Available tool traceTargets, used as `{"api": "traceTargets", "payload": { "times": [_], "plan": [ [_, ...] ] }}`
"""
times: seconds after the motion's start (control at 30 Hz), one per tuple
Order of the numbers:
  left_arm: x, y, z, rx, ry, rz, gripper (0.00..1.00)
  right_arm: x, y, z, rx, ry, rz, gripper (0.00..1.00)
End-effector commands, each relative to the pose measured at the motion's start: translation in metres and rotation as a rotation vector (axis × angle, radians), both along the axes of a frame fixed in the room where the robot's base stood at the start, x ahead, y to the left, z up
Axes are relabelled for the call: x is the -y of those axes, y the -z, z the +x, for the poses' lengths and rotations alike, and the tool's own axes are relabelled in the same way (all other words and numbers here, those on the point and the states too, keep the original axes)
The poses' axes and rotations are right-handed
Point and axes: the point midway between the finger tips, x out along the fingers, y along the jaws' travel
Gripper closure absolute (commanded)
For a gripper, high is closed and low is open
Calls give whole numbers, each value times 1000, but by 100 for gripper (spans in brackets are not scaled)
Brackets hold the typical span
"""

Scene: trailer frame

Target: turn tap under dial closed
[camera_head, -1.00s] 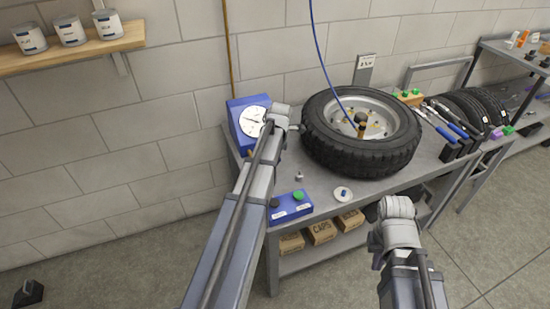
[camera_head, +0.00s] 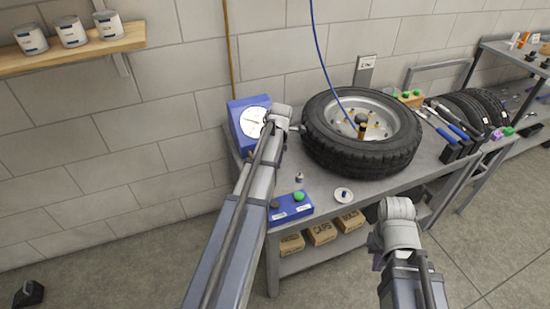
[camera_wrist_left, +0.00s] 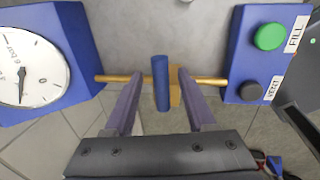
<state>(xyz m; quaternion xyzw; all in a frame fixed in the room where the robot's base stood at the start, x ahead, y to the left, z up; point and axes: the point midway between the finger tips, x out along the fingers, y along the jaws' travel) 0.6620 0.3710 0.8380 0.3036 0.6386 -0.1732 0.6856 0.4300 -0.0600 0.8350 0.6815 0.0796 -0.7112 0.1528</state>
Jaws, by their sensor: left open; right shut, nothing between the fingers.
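The dial (camera_head: 254,122) is a white gauge face on a blue box at the table's left end. It also shows at the left of the left wrist view (camera_wrist_left: 28,72). The tap (camera_wrist_left: 161,84) has a blue lever on a brass pipe (camera_wrist_left: 212,81); the lever lies across the pipe. My left gripper (camera_wrist_left: 160,76) is open, with one finger on each side of the lever and gaps visible. In the head view, my left arm hides the tap and left fingers. My right gripper (camera_head: 378,261) is shut and empty in front of the table, mostly hidden by its wrist.
A blue box (camera_head: 290,208) with a green and a dark button stands right of the tap. A wheel (camera_head: 362,132) lies on the grey table (camera_head: 322,186). A small round disc (camera_head: 343,195) lies near the front edge. Boxes sit on the lower shelf.

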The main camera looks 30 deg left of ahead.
Motion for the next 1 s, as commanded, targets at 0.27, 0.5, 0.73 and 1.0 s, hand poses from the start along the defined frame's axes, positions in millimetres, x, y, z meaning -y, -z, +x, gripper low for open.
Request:
{"api": "traceTargets", "payload": {
  "times": [0.27, 0.5, 0.73, 1.0],
  "plan": [
    [2, -17, -2, 0, 1, 0, 44, 0, -17, 0, 0, 0, 0, 100],
    [7, -48, -6, 0, 1, 0, 44, 0, -48, 0, 0, 0, 0, 100],
    [11, -74, -9, 0, 0, 0, 44, 0, -74, 0, 0, 0, 0, 100],
    [12, -76, -10, 0, 0, 0, 44, 0, -76, 0, 0, 0, 0, 100]
  ]
}}
